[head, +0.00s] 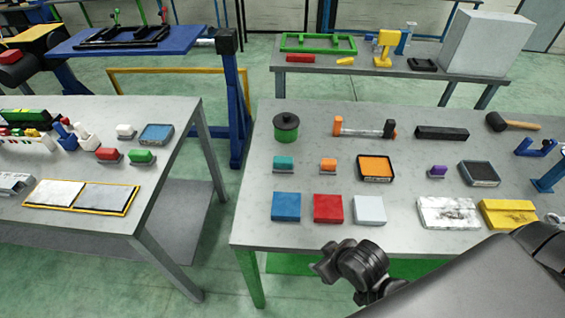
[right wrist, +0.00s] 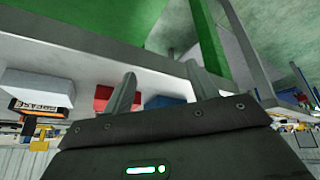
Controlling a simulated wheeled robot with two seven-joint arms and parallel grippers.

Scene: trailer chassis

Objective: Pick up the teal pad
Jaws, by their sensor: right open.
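The teal pad (head: 284,162) is a small teal block on a grey base. It lies on the right-hand grey table in the head view, left of a small orange pad and behind the blue block. I cannot make it out in the right wrist view. My right gripper (right wrist: 160,70) is open and empty in the right wrist view, with its two fingers spread near the table's front edge. In the head view my right arm reaches in at the bottom right, in front of the table and well short of the teal pad. My left gripper is not in view.
A blue block (head: 286,206), a red block (head: 328,208) and a pale block (head: 369,210) line the table (head: 258,232) front. A dark green round pot (head: 286,128) stands behind the teal pad; an orange-topped tray (head: 375,168) is to the right. The table's left strip is bare.

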